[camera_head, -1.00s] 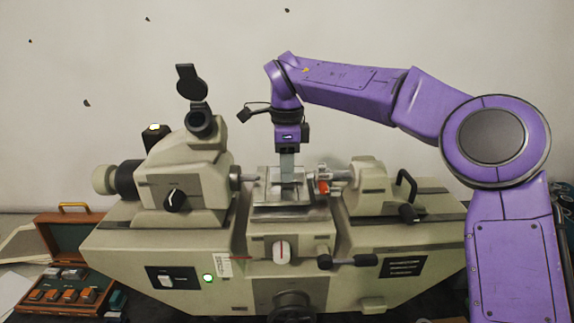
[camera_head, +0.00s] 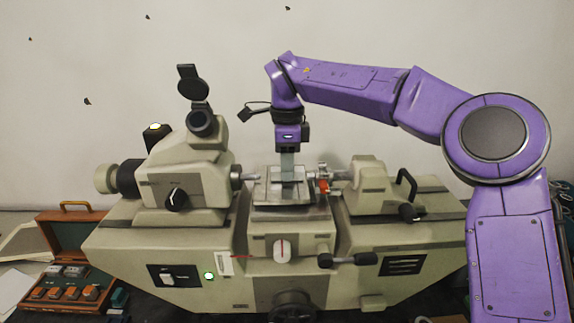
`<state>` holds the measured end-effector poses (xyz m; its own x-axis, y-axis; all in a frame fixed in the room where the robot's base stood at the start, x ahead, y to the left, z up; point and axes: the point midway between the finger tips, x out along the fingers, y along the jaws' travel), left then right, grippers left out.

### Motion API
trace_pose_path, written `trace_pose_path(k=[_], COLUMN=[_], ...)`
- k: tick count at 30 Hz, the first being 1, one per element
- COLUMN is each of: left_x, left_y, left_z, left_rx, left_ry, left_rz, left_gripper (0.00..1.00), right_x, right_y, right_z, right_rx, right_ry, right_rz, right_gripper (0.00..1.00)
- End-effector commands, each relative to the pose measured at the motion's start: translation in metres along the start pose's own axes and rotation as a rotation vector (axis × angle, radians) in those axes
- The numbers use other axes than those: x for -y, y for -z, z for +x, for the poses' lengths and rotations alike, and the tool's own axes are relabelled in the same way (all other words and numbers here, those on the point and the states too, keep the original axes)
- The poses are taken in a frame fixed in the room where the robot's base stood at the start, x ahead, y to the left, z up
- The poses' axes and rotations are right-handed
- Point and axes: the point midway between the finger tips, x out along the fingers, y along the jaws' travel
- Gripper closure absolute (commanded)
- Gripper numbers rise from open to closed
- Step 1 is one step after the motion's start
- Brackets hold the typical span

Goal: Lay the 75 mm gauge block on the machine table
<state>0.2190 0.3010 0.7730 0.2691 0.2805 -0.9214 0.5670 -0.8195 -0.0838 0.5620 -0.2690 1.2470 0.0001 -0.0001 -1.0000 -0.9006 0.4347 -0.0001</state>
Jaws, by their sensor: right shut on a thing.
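The machine table (camera_head: 262,197) is the small light metal platform in the middle of the beige measuring machine. My right gripper (camera_head: 289,176) points straight down over it from the purple arm. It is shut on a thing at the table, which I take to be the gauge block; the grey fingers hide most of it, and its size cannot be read. I cannot tell whether the block touches the table surface. My left gripper is not in view.
The machine's left head with eyepiece (camera_head: 201,124) and the right tailstock (camera_head: 370,185) flank the table closely. A small red part (camera_head: 322,186) sits just right of it. An open green-lined case (camera_head: 75,260) with several blocks stands at the lower left.

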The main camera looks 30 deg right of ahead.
Motion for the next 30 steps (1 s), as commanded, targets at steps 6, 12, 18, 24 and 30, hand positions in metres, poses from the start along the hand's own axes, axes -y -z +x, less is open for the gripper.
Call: trace_pose_path(k=[6, 12, 18, 24, 30], left_x=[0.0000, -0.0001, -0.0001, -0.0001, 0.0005], left_y=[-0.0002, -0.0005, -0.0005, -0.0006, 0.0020], left_z=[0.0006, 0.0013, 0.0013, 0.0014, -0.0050], left_rx=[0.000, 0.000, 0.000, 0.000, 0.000], left_ry=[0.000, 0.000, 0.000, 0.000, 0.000], left_rz=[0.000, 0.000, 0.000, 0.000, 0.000], left_gripper=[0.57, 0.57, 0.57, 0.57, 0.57], right_x=[0.0001, 0.0001, 0.0001, 0.0000, 0.0000], right_y=[0.0000, 0.0000, 0.0000, 0.0001, 0.0001], right_z=[0.0014, 0.0034, 0.0038, 0.0046, -0.0022], right_rx=[0.001, 0.001, 0.000, -0.001, 0.000], right_ry=[0.001, 0.001, 0.001, -0.001, 0.000], right_rz=[0.000, 0.000, 0.000, 0.000, 0.000], right_gripper=[1.00, 1.00, 0.45, 0.45, 0.45])
